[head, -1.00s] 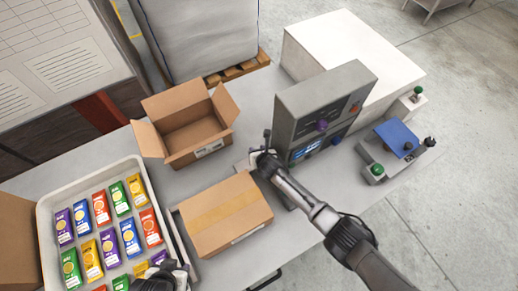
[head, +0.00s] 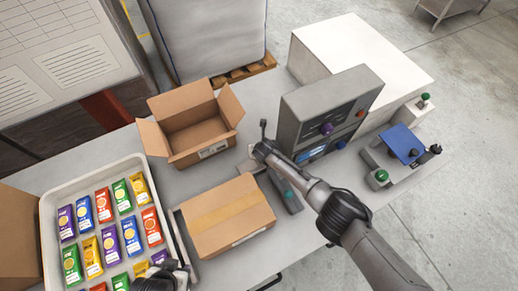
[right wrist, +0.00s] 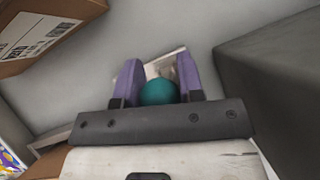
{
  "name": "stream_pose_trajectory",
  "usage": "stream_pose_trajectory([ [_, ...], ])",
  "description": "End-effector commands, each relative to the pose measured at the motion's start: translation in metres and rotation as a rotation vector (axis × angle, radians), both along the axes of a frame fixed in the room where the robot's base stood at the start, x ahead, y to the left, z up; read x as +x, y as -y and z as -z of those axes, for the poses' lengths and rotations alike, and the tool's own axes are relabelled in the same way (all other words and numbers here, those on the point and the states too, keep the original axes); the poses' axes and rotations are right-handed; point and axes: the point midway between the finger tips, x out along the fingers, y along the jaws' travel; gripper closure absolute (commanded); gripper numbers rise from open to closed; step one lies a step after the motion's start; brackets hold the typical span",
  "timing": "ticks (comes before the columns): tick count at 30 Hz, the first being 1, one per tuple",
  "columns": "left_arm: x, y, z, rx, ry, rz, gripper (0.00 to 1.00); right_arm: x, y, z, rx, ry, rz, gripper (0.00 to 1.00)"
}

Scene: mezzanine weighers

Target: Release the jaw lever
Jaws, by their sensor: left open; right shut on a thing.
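The jaw lever's round teal knob (right wrist: 158,92) shows in the right wrist view between the two purple fingers of my right gripper (right wrist: 157,82), which is shut on it. A pale plate lies just beyond the knob. In the head view my right gripper (head: 263,152) is between the open carton and the grey console, above the small grey bench device (head: 289,197). My left gripper (head: 166,277) is open and empty at the bottom edge, by the right side of the white tray.
The grey console (head: 334,112) stands close right of my right gripper. An open carton (head: 186,124) and a closed carton (head: 228,214) are to its left. The white tray (head: 50,212) holds several coloured packets. A blue-topped scale (head: 404,145) stands at right.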

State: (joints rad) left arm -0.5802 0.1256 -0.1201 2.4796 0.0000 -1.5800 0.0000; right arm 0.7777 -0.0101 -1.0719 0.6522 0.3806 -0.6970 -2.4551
Motion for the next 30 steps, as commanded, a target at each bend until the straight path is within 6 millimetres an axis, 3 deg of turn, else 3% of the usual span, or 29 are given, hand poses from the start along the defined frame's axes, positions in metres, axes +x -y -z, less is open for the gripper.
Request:
stream_pose_trajectory([
  [4, 0.0, -0.001, 0.0, 0.002, 0.0, 0.001, 0.57, 0.0, 0.001, 0.001, -0.002, -0.001, 0.0, 1.0],
  [5, 0.0, -0.001, 0.0, 0.002, 0.0, 0.001, 0.57, -0.001, 0.001, 0.001, -0.002, -0.001, 0.0, 0.62],
  [12, 0.0, 0.0, 0.0, 0.0, 0.0, 0.0, 0.57, 0.0, 0.0, 0.001, -0.001, 0.0, -0.001, 0.4],
  [22, 0.0, 0.003, -0.003, -0.012, 0.0, -0.008, 0.57, -0.002, 0.001, -0.003, 0.0, 0.001, 0.0, 0.4],
  [30, 0.0, 0.003, -0.022, -0.011, 0.0, -0.007, 0.57, -0.016, 0.004, -0.027, 0.0, 0.002, -0.004, 0.4],
])
